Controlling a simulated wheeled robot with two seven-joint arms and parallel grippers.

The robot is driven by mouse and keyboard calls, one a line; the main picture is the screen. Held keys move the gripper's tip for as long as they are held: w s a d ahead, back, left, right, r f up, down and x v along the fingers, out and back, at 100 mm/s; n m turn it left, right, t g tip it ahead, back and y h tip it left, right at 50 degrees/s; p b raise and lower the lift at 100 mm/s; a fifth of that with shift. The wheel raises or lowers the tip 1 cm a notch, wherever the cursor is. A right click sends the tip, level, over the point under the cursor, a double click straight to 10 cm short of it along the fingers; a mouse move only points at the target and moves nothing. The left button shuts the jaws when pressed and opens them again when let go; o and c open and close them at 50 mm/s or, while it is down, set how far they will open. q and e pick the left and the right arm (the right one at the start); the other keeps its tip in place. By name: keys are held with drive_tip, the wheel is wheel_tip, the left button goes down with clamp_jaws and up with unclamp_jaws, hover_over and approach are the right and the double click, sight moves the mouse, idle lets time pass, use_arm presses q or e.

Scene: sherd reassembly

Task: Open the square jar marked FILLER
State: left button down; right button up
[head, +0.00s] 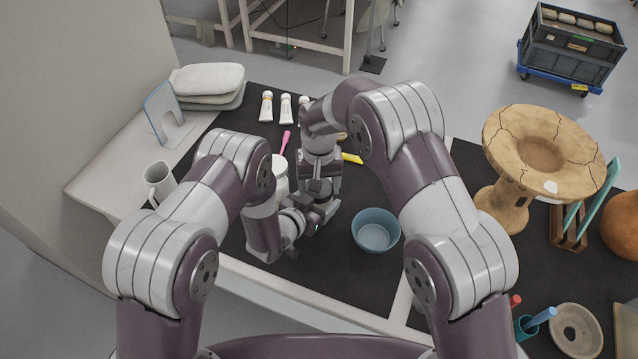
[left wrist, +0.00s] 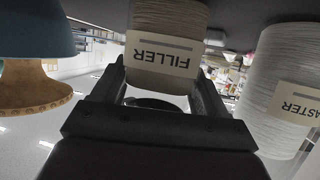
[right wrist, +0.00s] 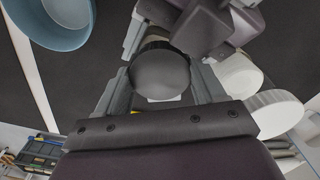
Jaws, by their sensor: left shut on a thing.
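The square jar marked FILLER (left wrist: 165,62) stands between the fingers of my left gripper (left wrist: 155,85), which is shut on its body; its label reads upside down in the left wrist view. In the right wrist view a dark round lid (right wrist: 160,75) lies between the fingers of my right gripper (right wrist: 165,60), which points down from above. Whether those fingers touch the lid is unclear. In the head view my left gripper (head: 312,218) and right gripper (head: 322,195) meet close together, and the arms mostly hide the jar.
A second pale jar (left wrist: 285,95), its label ending in ASTER, stands close by; a white jar (head: 279,168) shows behind my left arm. A blue bowl (head: 376,231) sits right of the grippers. A mug (head: 158,181), tubes (head: 286,107) and a clay stand (head: 535,150) are farther off.

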drive_tip(key=o, duration=0.4)
drive_tip(key=shift+r, duration=0.1)
wheel_tip(320, 180, up, 4)
drive_tip(key=shift+r, duration=0.2)
drive_tip(key=shift+c, duration=0.3)
wheel_tip(320, 180, up, 3)
drive_tip(key=m, duration=0.4)
drive_tip(key=shift+f, duration=0.1)
drive_tip(key=shift+m, duration=0.8)
wheel_tip(320, 180, down, 7)
drive_tip(key=shift+f, duration=0.2)
